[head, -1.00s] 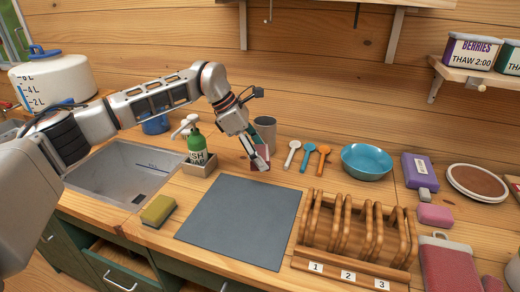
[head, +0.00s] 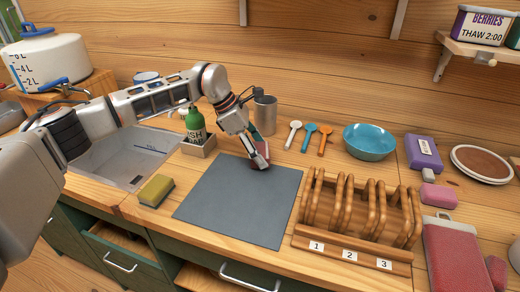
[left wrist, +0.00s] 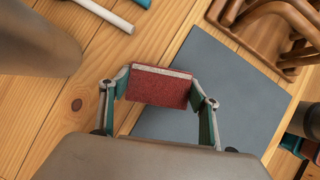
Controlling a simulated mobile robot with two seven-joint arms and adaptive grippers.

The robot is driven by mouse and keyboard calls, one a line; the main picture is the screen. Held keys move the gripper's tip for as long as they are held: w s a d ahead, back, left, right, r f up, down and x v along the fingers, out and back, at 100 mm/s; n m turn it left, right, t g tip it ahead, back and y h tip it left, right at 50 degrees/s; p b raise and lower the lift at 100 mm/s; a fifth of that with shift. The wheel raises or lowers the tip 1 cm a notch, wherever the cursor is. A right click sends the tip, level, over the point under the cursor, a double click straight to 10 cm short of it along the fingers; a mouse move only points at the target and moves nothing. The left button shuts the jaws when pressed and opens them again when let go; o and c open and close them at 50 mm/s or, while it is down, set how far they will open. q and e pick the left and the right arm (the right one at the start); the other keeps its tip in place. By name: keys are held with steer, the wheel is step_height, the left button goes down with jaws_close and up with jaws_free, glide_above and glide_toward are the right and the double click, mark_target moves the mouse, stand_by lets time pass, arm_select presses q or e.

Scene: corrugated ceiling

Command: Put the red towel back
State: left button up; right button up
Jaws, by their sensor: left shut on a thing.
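My left gripper (head: 262,163) is shut on a small dark red, rough-textured piece with a pale edge, which looks like the folded red towel (left wrist: 160,88). In the left wrist view it sits between the two fingertips. In the head view the fingers mostly hide it, at the back edge of the dark grey mat (head: 240,205); I cannot tell if it touches the mat. A wooden rack (head: 352,255) with upright slats and slots numbered 1, 2 and 3 stands right of the mat. My right gripper is not in view.
A metal cup (head: 265,115) stands just behind the gripper, with several spoons and a blue bowl (head: 369,142) to the right. A green soap bottle (head: 196,126) and a sponge (head: 156,190) are left. A larger red item (head: 458,258) lies right of the rack. The mat is clear.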

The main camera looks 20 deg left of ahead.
arm_select(q)
steer(key=o, duration=1.4)
steer(key=shift+r, duration=0.1)
steer(key=v, duration=1.2)
step_height(320, 180, up, 6)
steer(key=p, duration=0.6)
